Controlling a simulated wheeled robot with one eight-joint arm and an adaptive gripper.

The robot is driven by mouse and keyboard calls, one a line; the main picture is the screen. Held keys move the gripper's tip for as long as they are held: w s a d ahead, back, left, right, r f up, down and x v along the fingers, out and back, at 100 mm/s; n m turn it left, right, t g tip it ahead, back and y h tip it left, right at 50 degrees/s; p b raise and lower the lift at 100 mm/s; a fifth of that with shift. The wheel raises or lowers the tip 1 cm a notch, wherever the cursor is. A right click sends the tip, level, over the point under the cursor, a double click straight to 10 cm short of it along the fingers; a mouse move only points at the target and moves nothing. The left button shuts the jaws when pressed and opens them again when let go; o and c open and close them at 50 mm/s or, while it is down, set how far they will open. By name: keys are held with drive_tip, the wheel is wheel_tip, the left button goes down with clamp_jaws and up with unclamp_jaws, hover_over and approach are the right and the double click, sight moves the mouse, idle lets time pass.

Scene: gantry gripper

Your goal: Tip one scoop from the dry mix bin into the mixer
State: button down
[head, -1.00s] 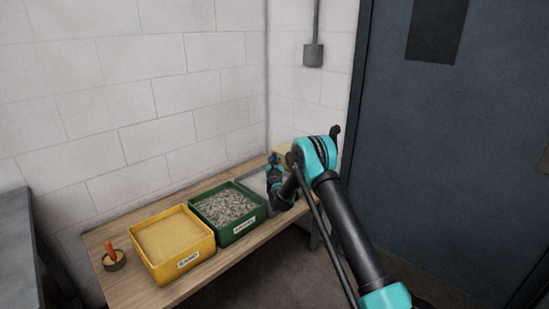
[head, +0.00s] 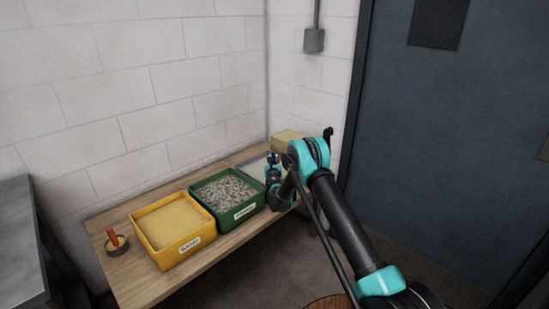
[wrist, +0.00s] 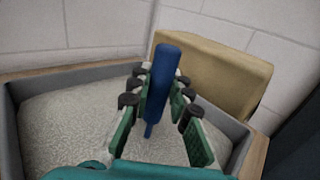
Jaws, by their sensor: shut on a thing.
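My gripper (wrist: 160,100) is shut on a blue handle (wrist: 164,62), seen in the wrist view standing nearly upright between the fingers. I take it to be the scoop's handle; no scoop bowl shows. Below it is a grey bin (wrist: 69,75) holding pale grey powder (wrist: 70,116), likely the dry mix; no label on it shows. In the head view my gripper (head: 273,168) is over this bin, at the right end of the bench, and the arm partly hides the bin. I cannot make out the mixer in either view.
On the wooden bench (head: 140,287) stand a green bin (head: 240,216) of gravel and a yellow bin (head: 187,251) of sand. An orange-handled tool (head: 113,238) is at the left end. A tan block (wrist: 215,78) stands behind the grey bin. A round brown surface (head: 328,303) shows at the bottom edge.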

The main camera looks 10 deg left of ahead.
drive_tip(key=shift+s+a, duration=1.9)
drive_tip(key=shift+s, duration=0.55)
wheel_tip(320, 180, up, 16)
drive_tip(key=w+d, duration=0.2)
drive_tip(key=w, duration=0.1)
drive_tip(key=shift+d+f, duration=0.15)
drive_tip(key=shift+f, duration=0.05)
